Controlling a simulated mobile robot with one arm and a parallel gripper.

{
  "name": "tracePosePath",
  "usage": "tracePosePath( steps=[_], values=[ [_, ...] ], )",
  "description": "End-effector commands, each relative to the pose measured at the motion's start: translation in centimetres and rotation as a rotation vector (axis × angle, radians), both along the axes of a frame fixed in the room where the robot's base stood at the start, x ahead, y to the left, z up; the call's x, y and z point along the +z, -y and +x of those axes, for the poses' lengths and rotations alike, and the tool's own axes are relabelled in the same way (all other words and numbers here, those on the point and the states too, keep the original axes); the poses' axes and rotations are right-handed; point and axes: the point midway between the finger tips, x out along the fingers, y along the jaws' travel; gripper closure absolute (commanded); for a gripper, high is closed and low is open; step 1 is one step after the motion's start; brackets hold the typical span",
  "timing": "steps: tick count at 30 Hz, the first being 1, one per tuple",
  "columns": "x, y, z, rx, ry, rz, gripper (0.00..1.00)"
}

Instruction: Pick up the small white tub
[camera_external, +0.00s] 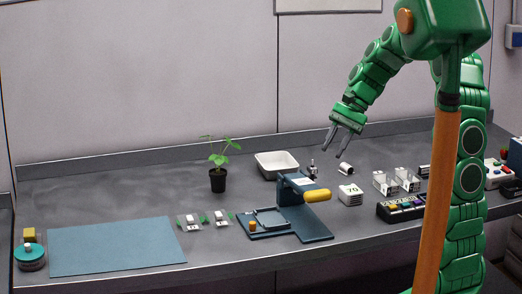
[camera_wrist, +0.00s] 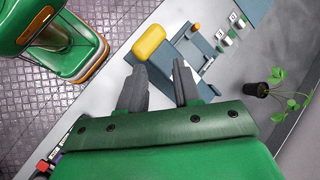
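The small white tub (camera_external: 277,171) is a shallow rounded box standing upright on the grey bench, towards the back, right of the potted plant. It looks empty. I cannot make it out in the wrist view. My gripper (camera_external: 336,143) hangs above the bench, to the right of the tub and apart from it, fingers pointing down. In the wrist view my gripper (camera_wrist: 160,85) has its two grey fingers spread, with nothing between them.
A blue press with a yellow handle (camera_external: 317,195) stands in front of the tub; it also shows in the wrist view (camera_wrist: 150,42). A potted plant (camera_external: 218,180) is left of the tub. A blue mat (camera_external: 115,245) covers the left bench.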

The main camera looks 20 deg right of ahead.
Motion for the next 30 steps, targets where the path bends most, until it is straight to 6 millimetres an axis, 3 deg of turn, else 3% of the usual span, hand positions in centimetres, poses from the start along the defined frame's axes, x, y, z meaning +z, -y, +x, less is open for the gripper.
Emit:
tracePosePath(
  steps=[16,30],
  values=[
    [-2.5,-0.1,12.4,-0.243,-0.150,0.178,0.67],
    [-6.4,2.2,22.0,-0.438,-0.279,0.310,0.67]
  ],
)
